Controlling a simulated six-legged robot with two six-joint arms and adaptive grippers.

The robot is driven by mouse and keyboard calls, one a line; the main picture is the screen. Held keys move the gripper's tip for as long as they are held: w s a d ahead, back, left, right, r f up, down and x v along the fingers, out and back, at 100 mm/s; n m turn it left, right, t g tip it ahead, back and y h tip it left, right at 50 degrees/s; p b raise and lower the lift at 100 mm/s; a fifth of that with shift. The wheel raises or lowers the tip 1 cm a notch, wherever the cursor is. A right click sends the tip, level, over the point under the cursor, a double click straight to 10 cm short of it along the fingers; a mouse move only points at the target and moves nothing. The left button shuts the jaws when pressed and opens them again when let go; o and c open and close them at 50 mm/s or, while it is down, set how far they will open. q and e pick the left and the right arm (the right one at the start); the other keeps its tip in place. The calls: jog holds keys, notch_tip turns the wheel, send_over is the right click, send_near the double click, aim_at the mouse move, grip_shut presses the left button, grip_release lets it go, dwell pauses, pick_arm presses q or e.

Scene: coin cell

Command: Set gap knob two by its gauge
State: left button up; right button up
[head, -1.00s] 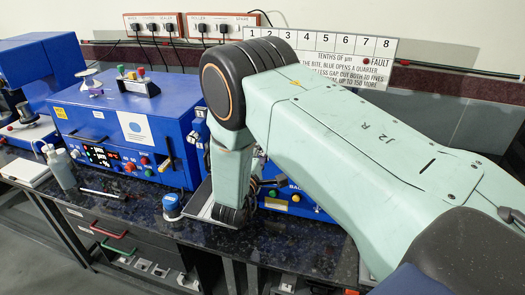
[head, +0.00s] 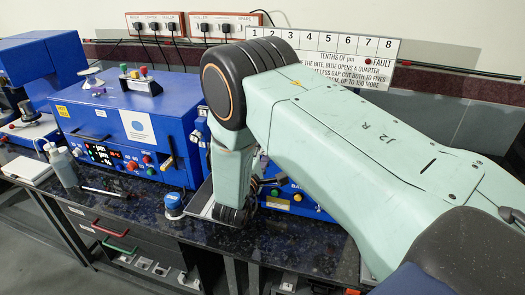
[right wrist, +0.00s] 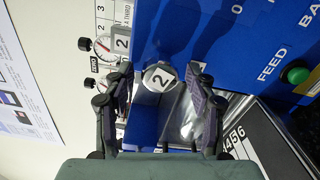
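In the right wrist view, a round pale knob face marked 2 (right wrist: 159,77) sits on a blue machine, between my fingers. My right gripper (right wrist: 159,74) is open, with a finger on each side of the knob and visible gaps. A white dial gauge (right wrist: 104,46) with a red needle is up and left, beside a plate marked 2 (right wrist: 122,45). The needle reading is too small to tell. In the head view my right arm covers the knob and gauges. My left gripper is not in view.
A second gauge (right wrist: 91,84) lies close to the left finger. A green button (right wrist: 295,74) is on the blue panel at right. In the head view, a blue capped pot (head: 173,205) stands by my wrist, and a numbered wall chart (head: 345,50) hangs behind.

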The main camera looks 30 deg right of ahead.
jog(key=shift+d, duration=0.2)
jog(key=v, duration=0.7)
jog(key=shift+s+a, duration=0.15)
jog(key=shift+a, duration=0.1)
